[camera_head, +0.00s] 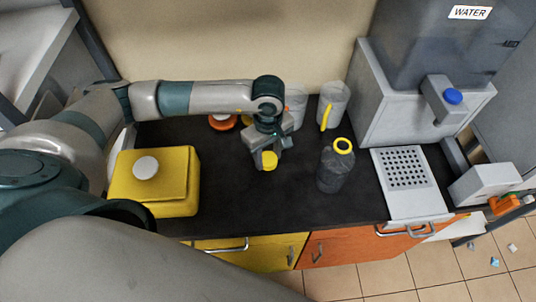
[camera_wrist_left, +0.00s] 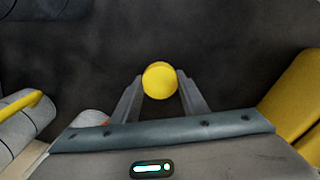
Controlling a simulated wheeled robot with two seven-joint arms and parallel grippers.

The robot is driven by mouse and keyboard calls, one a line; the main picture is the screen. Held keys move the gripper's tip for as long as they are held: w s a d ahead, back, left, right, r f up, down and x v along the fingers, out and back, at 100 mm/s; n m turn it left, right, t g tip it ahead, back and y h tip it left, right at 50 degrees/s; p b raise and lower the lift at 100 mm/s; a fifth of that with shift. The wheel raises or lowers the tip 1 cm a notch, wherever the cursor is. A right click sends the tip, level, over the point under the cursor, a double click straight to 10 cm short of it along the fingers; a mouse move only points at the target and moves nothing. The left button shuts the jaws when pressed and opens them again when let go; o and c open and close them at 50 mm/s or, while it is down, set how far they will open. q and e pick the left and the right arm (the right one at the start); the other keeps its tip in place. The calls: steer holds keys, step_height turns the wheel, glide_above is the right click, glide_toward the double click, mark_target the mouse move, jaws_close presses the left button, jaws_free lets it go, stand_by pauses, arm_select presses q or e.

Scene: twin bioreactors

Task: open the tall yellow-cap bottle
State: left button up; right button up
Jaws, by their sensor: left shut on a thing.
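The dark, see-through tall bottle (camera_head: 334,172) stands upright on the black counter in the head view. Its neck ends in a yellow ring (camera_head: 343,146) with a dark, open-looking middle, and no cap sits on it. My left gripper (camera_head: 268,156) is shut on a round yellow cap (camera_head: 269,161), held to the left of the bottle and apart from it. In the left wrist view the cap (camera_wrist_left: 160,80) sits between the two fingertips of the gripper (camera_wrist_left: 160,88), with dark counter behind. My right gripper is not in view.
A yellow box with a white round lid (camera_head: 146,167) stands at the left. Clear jugs (camera_head: 333,103) stand at the back, one with a yellow handle. An orange round thing (camera_head: 222,123) is partly behind my arm. The water dispenser (camera_head: 390,100) and perforated tray (camera_head: 428,195) are right. The front middle counter is clear.

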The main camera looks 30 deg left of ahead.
mark_target(268, 158)
arm_select(q)
steer(key=shift+f, duration=0.2)
steer(key=o, duration=1.2)
steer(key=shift+r, duration=0.1)
steer(key=shift+r, duration=0.2)
steer(key=shift+r, duration=0.3)
step_height(268, 158, up, 11)
steer(key=b, duration=0.4)
steer(key=shift+r, duration=0.15)
